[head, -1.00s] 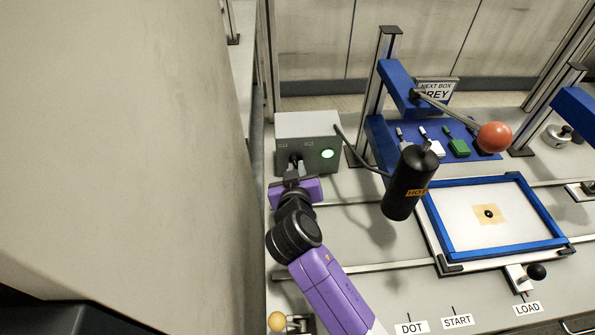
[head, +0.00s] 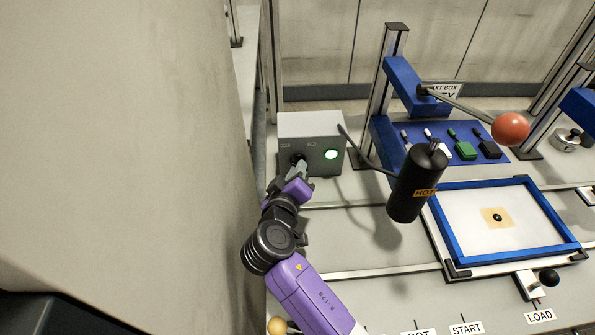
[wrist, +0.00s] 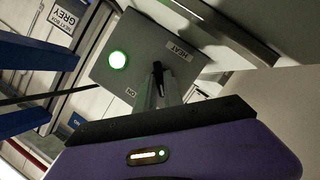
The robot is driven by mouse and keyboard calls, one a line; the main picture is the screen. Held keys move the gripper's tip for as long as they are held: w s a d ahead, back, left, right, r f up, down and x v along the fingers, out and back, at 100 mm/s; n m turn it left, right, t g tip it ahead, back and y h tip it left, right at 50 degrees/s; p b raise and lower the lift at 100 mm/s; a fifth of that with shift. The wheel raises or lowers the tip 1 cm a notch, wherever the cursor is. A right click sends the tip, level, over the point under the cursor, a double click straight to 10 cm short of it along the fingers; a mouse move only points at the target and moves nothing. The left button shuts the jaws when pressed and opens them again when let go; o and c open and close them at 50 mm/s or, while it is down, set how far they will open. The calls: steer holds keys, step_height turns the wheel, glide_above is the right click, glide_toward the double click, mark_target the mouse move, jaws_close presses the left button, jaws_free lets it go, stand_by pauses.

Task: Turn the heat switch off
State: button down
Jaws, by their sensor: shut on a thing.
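The grey heat control box (head: 312,126) stands at the back left of the bench in the head view. Its green lamp (head: 330,154) is lit, and it also glows in the wrist view (wrist: 118,60). The black heat switch (wrist: 158,72) sticks out of the box face, between the HEAT label (wrist: 178,50) and the ON label (wrist: 130,92). My gripper (head: 301,169) is at the box front, left of the lamp. In the wrist view its fingers (wrist: 157,91) are shut on the black switch. The fingers hide part of the switch and the panel beside it.
A lever with an orange ball (head: 510,128) and a blue-framed tray (head: 452,225) lie further right. A wall (head: 120,130) stands close on the left.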

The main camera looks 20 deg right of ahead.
stand_by(0.3)
steer(key=c, duration=1.5)
jaws_free()
steer(key=shift+o, duration=0.2)
steer(key=shift+r, duration=0.1)
step_height(320, 180, up, 20)
